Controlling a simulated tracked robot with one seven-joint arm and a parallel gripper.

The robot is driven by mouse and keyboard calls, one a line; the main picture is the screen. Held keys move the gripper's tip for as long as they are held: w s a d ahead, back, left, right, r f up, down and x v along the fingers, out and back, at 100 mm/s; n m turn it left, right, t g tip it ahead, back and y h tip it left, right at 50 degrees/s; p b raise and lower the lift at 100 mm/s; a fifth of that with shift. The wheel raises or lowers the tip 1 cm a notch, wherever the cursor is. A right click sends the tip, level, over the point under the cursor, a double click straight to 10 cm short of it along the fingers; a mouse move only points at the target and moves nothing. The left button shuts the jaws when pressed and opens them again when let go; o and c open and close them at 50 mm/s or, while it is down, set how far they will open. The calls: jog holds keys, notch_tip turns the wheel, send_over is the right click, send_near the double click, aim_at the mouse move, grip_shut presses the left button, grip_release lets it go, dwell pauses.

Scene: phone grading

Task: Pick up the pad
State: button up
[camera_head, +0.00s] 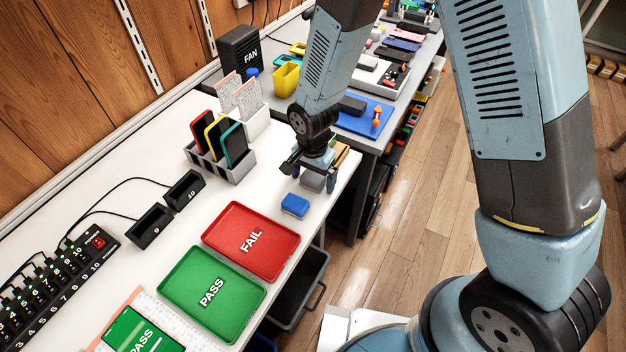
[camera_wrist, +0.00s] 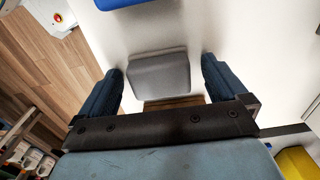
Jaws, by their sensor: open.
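A grey pad (camera_head: 312,181) lies on the white table near its right edge, below my gripper (camera_head: 314,172). In the wrist view the pad (camera_wrist: 158,74) sits between the two dark fingers of my gripper (camera_wrist: 160,82), with a gap on each side. The fingers are open and hold nothing. My gripper partly hides the pad in the head view. A blue block (camera_head: 295,205) lies just in front of the pad, and its edge shows at the top of the wrist view (camera_wrist: 122,3).
A tan wooden piece (camera_head: 341,153) is close behind my gripper. A phone rack (camera_head: 222,169) stands to the left. A red FAIL tray (camera_head: 270,257) and a green PASS tray (camera_head: 238,312) lie in front. The table's edge is close on the right.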

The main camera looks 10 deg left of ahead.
jog(key=c, duration=1.2)
jog(key=shift+r, duration=0.15)
jog(key=shift+r, duration=0.55)
jog(key=s+d+r, duration=0.8)
jog(key=s+r, duration=0.3)
jog(key=shift+d+r, duration=0.3)
jog(key=shift+r, duration=0.05)
